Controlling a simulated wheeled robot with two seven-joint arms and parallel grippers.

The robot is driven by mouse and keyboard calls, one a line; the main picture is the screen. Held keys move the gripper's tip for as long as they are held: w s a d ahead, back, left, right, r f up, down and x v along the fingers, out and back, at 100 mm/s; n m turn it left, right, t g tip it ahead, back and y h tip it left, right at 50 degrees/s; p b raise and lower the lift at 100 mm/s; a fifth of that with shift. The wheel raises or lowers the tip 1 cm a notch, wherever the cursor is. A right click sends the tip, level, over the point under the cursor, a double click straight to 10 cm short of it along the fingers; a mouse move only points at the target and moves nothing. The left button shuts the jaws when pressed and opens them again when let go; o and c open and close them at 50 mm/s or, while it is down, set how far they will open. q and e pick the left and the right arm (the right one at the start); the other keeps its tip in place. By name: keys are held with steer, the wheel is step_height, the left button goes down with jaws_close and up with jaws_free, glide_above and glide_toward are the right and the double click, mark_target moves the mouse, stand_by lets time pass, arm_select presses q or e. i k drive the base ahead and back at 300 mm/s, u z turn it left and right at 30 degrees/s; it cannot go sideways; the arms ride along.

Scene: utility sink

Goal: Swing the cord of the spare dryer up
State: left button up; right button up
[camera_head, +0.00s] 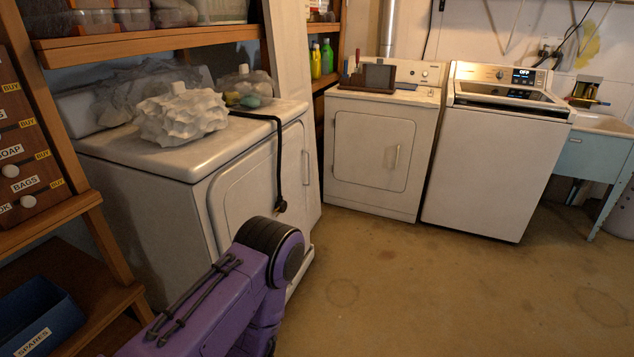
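The spare dryer (170,164) is the white machine at the left. Its black cord (280,150) runs across the right part of the top and over the front edge. It hangs down in front of the dryer's door, with the plug (281,206) at its low end. A purple arm of mine stands in front of the dryer, its rounded joint just below the plug in the picture. Neither of my grippers shows.
A crumpled white heap (181,113) and a clear bag with a green item (250,101) lie on the dryer. A wooden shelf (150,42) overhangs it. A second dryer (375,150) and a washer (497,160) stand behind. The floor (420,290) at right is clear.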

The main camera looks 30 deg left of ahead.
mark_target(280, 206)
steer(key=i, duration=1.75)
steer(key=u, duration=2.55)
